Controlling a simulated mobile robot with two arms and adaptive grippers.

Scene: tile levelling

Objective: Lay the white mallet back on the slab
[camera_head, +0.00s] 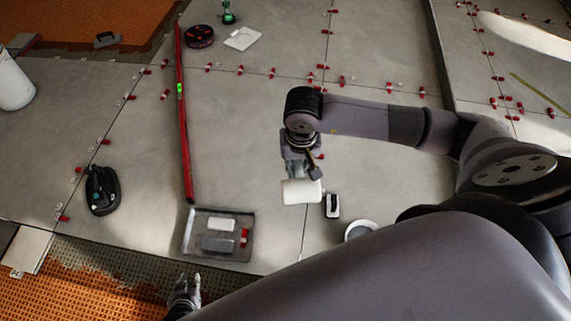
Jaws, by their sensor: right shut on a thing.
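The white mallet shows its pale block-shaped head (301,192) over the grey slab (245,125), right of the tray. My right gripper (299,172) points down just behind the head and is shut on the mallet; the fingers and arm hide most of the grip. I cannot tell whether the head touches the slab or hangs slightly above it. My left gripper (188,288) is low in the picture, in front of the tray, with its fingers apart and nothing between them.
A metal tray (190,240) holds pale and grey blocks and red pieces. A long red level (184,140) lies left of centre. A dark suction tool (102,190), a small black-and-white item (332,205) and a round pale container (360,230) stand nearby. Red clips line the joints.

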